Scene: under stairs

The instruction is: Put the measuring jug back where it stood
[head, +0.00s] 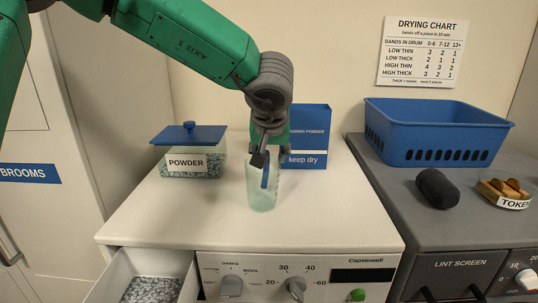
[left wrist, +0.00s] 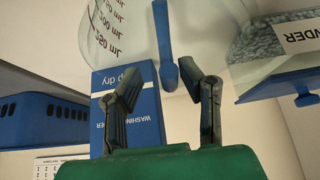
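The measuring jug (head: 262,199) is clear with a blue handle (head: 265,176) and stands upright on the white washing machine top (head: 175,220). In the left wrist view the jug (left wrist: 125,30) shows red ml marks, and its blue handle (left wrist: 164,40) hangs between the fingertips in the picture. My left gripper (head: 262,158) is over the jug's handle side, pointing down. In the left wrist view its fingers (left wrist: 160,85) are apart, with a visible gap left of the handle; the right fingertip is close to it, contact unclear. My right gripper is not in view.
A powder tub with blue lid (head: 190,160) stands left of the jug; a blue washing powder box (head: 308,140) stands behind it. On the grey machine at right are a blue basket (head: 430,125), dark roll (head: 437,188) and token dish (head: 508,192). A drawer (head: 150,275) is open.

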